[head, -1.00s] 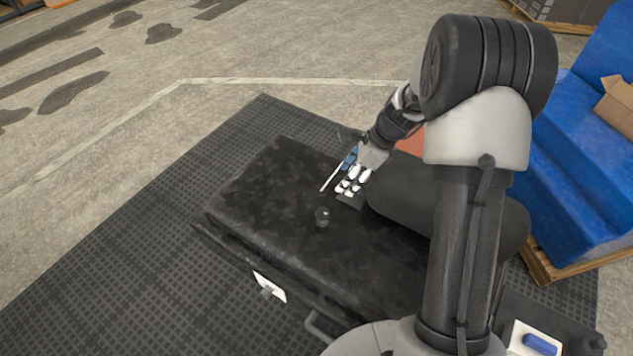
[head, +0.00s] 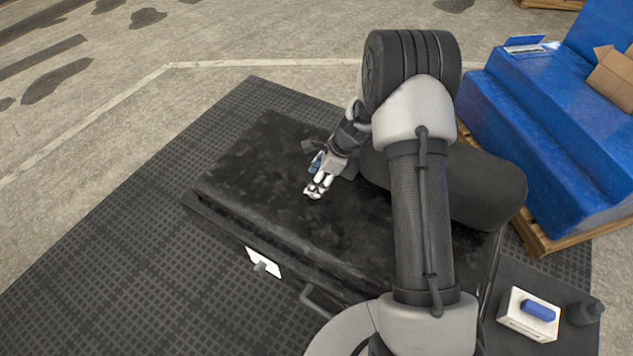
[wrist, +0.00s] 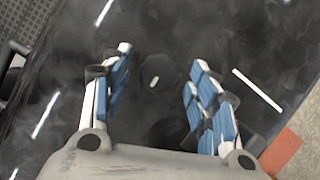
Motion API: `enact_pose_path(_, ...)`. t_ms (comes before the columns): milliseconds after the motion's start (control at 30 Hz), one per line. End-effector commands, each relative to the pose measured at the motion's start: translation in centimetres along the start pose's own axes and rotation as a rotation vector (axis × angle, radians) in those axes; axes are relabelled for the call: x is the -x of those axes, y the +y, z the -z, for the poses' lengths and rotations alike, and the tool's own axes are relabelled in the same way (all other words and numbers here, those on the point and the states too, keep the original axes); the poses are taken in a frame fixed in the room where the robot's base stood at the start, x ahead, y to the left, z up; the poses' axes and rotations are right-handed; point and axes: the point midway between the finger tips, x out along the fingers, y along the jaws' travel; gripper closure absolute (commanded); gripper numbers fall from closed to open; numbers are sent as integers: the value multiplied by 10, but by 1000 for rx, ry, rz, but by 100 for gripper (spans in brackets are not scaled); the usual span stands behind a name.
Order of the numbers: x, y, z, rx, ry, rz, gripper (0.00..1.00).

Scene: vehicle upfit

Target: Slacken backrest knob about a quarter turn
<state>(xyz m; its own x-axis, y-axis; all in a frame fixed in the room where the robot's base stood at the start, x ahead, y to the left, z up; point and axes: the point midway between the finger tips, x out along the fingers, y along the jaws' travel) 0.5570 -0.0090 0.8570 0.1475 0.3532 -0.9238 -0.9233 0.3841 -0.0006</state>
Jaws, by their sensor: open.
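The knob (wrist: 158,72) is dark and rounded with a short pale mark. In the wrist view it shows between and beyond the fingers of my gripper (wrist: 160,68), on a smudged black surface. My gripper is open, with one blue-padded finger set on each side. No contact with the knob is visible. In the head view my gripper (head: 314,190) is low over the black padded surface (head: 250,185) and hides the knob.
A white plate (head: 262,262) is on the front side of the black unit. At right are a white box (head: 515,320) with a blue item (head: 538,310), and a blue stepped block (head: 545,130) on a pallet. The black top left of my gripper is clear.

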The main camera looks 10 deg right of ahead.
Motion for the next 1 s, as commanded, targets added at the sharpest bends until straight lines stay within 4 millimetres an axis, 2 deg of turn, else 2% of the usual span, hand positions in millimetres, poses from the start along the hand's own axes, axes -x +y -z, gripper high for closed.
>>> enact_pose_path(367,-5,0,0,1,0,-1,46)
enact_pose_path(1000,-5,0,0,1,0,-1,89)
